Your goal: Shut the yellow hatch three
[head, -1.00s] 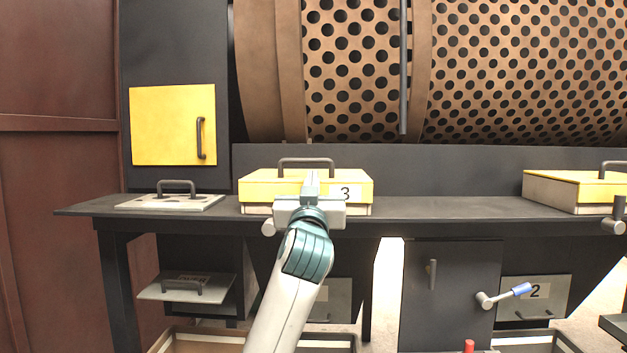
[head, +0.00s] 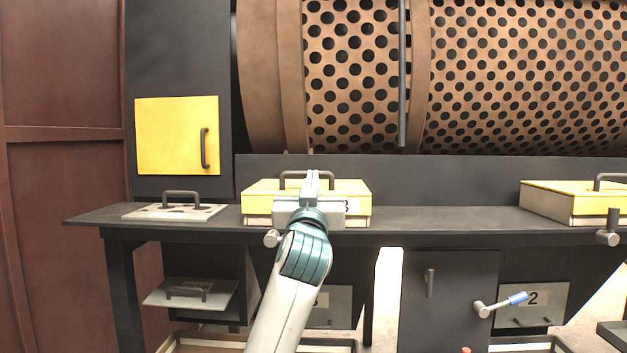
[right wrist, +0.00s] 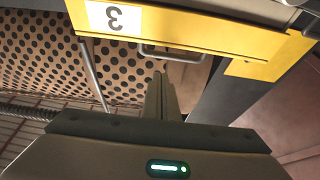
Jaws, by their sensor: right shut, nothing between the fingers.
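The yellow hatch three (head: 352,188) is a box-shaped yellow lid with a dark handle and a white label "3". It lies flat on a grey base on the bench, level as far as I can see. My right gripper (head: 311,180) is in front of it, covering part of its front face and label in the head view. In the right wrist view the hatch (right wrist: 190,27) appears upside down with its label and handle, and my gripper's fingers (right wrist: 160,95) are together and empty. Whether they touch the lid is unclear. My left gripper is not in view.
The dark bench (head: 430,218) has clear room right of hatch three. Another yellow-topped box (head: 575,198) stands at the right beside a dark lever (head: 610,232). A flat handled plate (head: 165,211) lies at the left. The perforated drum (head: 500,80) is behind.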

